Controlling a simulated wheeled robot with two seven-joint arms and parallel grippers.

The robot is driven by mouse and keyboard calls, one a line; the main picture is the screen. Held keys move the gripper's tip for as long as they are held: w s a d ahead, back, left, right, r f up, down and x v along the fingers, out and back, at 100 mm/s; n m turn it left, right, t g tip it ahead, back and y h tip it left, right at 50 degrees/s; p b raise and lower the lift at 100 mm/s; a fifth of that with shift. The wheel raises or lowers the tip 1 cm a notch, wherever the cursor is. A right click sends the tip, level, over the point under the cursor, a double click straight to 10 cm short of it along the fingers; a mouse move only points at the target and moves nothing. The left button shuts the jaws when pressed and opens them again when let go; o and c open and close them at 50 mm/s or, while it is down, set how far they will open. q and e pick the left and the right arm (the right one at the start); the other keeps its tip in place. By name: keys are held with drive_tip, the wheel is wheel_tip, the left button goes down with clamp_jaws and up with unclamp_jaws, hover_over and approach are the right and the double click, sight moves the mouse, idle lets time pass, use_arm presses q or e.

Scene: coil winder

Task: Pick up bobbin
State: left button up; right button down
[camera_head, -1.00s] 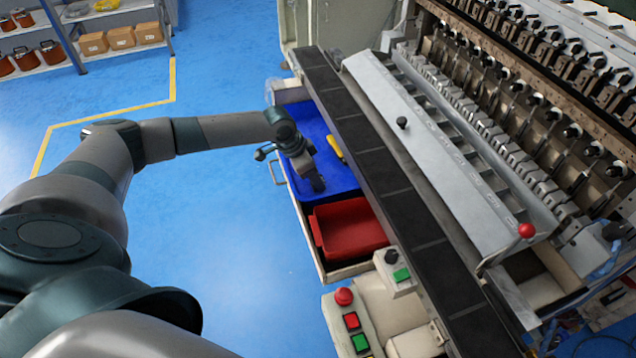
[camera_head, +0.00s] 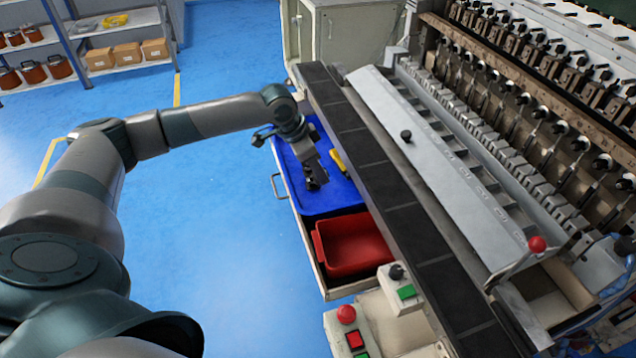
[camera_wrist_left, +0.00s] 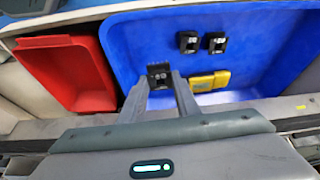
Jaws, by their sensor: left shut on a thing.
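My left gripper (camera_head: 313,180) reaches over the blue tray (camera_head: 340,195) in the open drawer. In the left wrist view its fingers (camera_wrist_left: 160,82) are shut on a small black bobbin (camera_wrist_left: 159,70), which sits between the fingertips. I cannot tell how far the bobbin is from the tray floor. Two more black bobbins, one on the left (camera_wrist_left: 188,42) and one on the right (camera_wrist_left: 216,43), stand in the blue tray beyond the fingers. My right gripper is not in view.
A yellow object (camera_head: 338,160) lies in the blue tray, close beside the gripper. An empty red bin (camera_head: 356,245) sits in the same drawer. The dark machine ledge (camera_head: 375,175) runs along the drawer's right side. Open blue floor (camera_head: 235,225) lies to the left.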

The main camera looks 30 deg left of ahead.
use_arm(q)
drive_tip(key=shift+r, duration=0.7)
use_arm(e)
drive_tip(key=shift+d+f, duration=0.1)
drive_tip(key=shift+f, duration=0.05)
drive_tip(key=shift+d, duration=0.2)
